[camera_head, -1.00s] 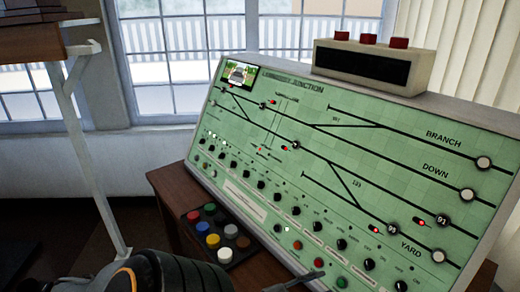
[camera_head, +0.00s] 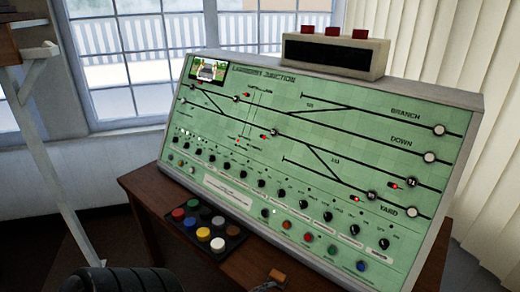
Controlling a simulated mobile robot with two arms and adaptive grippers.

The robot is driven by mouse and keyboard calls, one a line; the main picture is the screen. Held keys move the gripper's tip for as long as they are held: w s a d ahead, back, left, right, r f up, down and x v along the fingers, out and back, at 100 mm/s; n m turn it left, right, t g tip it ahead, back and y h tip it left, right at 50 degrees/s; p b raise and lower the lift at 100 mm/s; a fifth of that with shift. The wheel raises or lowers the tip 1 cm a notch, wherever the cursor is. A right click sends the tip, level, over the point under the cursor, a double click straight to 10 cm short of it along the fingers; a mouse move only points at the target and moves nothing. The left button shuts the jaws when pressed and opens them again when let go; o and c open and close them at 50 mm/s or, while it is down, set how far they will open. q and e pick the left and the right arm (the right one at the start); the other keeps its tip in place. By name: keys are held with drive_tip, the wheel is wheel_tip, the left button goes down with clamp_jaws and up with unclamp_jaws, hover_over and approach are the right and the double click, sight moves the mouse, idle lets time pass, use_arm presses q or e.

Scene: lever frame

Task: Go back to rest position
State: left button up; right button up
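The green junction panel (camera_head: 330,160) stands on a brown wooden desk (camera_head: 150,200), with black track lines, a row of black knobs and coloured buttons along its lower edge. Part of my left arm (camera_head: 118,281) shows as a dark ribbed piece at the bottom left. Its gripper fingers are not visible. A small dark and orange piece sits at the bottom middle, too cut off to identify. No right gripper fingers are visible.
A black pad with several coloured buttons (camera_head: 216,229) lies on the desk in front of the panel. A beige box with red buttons (camera_head: 335,56) stands on top of the panel. A pale metal bracket (camera_head: 48,165) stands at the left.

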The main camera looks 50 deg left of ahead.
use_arm(q)
drive_tip(key=shift+s+a+f, duration=0.1)
drive_tip(key=shift+s+f, duration=0.2)
drive_tip(key=shift+f, duration=0.4)
